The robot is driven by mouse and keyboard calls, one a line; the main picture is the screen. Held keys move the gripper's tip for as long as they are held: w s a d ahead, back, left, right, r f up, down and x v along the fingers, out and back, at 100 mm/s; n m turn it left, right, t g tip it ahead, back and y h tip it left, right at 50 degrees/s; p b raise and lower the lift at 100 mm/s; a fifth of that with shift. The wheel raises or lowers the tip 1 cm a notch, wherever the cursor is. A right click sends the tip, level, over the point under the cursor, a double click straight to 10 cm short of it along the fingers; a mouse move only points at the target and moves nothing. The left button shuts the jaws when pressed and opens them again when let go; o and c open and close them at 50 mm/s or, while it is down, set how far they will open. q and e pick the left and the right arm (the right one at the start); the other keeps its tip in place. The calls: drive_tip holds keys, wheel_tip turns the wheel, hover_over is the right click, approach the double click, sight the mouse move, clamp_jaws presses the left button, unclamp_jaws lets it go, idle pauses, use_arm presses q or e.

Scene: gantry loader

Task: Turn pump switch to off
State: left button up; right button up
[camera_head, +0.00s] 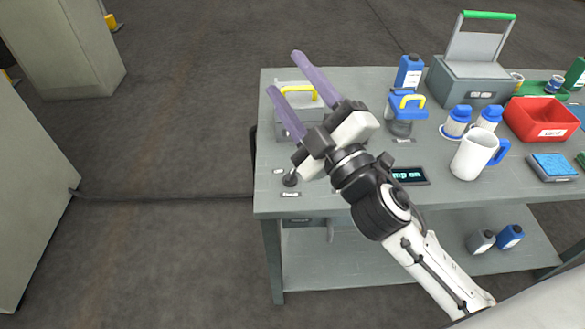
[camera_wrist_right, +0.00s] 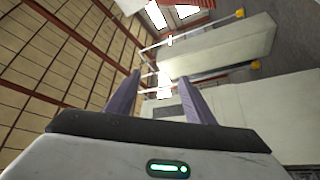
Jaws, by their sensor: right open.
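A small dark switch knob (camera_head: 290,180) stands near the front left corner of the grey workbench, with a small label just in front of it. A dark display (camera_head: 410,176) behind my right forearm shows text ending in "mp on"; my arm hides its start. My right gripper (camera_head: 285,73) is open and empty, its two purple fingers apart and pointing to the far left, above the bench. Its body is just up and right of the knob in the picture; I cannot tell whether they touch. In the right wrist view the open fingers (camera_wrist_right: 160,88) point at walls and ceiling beams.
The grey workbench (camera_head: 345,277) has a lower shelf with two bottles. A yellow-handled grey item (camera_head: 283,115) sits behind my gripper. To the right are a blue bottle (camera_head: 409,72), a white jug (camera_head: 472,156), a red bin (camera_head: 540,120) and a grey case (camera_head: 470,82).

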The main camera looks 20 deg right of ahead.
drive_tip(key=s+a+r+n+g+y, duration=0.3)
drive_tip(key=a+r+n+g+y, duration=0.25)
drive_tip(key=a+n+y, duration=0.7)
drive_tip(key=n+g+h, duration=1.2)
drive_tip(key=n+h, duration=0.2)
drive_tip(key=n, duration=0.4)
approach(289, 174)
drive_tip(key=x, duration=0.7)
drive_tip(key=shift+w+f, duration=0.1)
drive_tip(key=shift+f, duration=0.3)
